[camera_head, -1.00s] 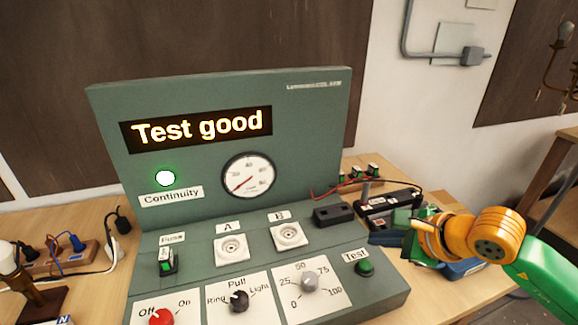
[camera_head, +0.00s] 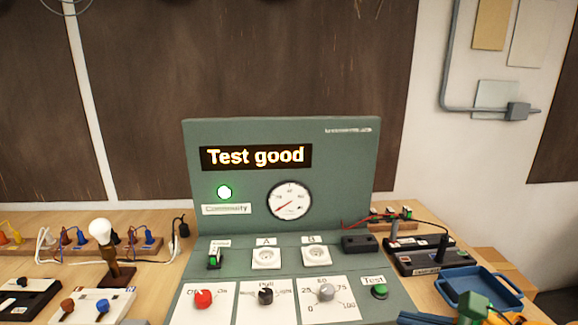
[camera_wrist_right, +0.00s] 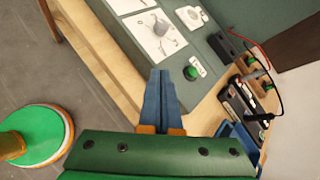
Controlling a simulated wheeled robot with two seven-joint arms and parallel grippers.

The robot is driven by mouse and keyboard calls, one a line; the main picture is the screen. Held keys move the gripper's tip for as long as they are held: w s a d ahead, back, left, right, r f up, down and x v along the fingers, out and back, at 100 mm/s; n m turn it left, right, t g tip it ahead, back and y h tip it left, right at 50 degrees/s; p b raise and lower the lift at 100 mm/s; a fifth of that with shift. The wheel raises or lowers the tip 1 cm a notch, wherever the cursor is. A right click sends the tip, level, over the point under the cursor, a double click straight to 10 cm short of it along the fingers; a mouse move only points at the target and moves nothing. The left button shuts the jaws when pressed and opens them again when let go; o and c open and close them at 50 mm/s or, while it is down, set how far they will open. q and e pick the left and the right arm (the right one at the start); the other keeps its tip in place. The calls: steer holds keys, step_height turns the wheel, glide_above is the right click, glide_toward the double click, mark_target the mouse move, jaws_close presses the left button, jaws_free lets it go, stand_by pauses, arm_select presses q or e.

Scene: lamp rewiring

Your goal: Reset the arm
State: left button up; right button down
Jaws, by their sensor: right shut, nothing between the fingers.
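My right gripper (camera_head: 408,317) shows at the bottom right edge of the head view, mostly cut off. In the right wrist view its two blue fingers (camera_wrist_right: 160,78) are together with nothing between them, above the bench edge. My left gripper is out of view.
A blue tray (camera_head: 480,287) and a black battery-like box with a red lead (camera_head: 425,256) lie right of the tester. A bulb on a stand (camera_head: 102,235), plug rack (camera_head: 130,245) and boxes with knobs lie left.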

steer(key=a+r+m+t+y, duration=0.65)
steer(key=r+m, duration=0.25)
steer(key=m, duration=0.2)
steer(key=d+f+m+t+h, duration=0.1)
steer(key=d+f+m+h, duration=0.6)
steer(key=m, duration=0.6)
steer(key=d+f+m+h, duration=0.5)
steer(key=m+h, duration=0.4)
steer(key=m, duration=0.5)
steer(key=s+a+f+m+g, duration=0.1)
steer(key=s+f+m+g, duration=0.45)
steer(key=f, duration=0.65)
steer(key=s+a+f+m+g+y, duration=0.1)
steer(key=s+a+f+g+y, duration=0.1)
steer(key=s+a+f+g, duration=0.3)
steer(key=s+a+f+m+g+y, duration=0.1)
steer(key=s+a+f+g+y, duration=0.2)
steer(key=s, duration=0.5)
step_height(320, 180, down, 15)
steer(key=h, duration=0.2)
steer(key=s+d+f+g, duration=0.1)
steer(key=s+f+g, duration=0.1)
steer(key=s+f, duration=1)
steer(key=shift+s+d, duration=0.35)
steer(key=shift+s, duration=0.5)
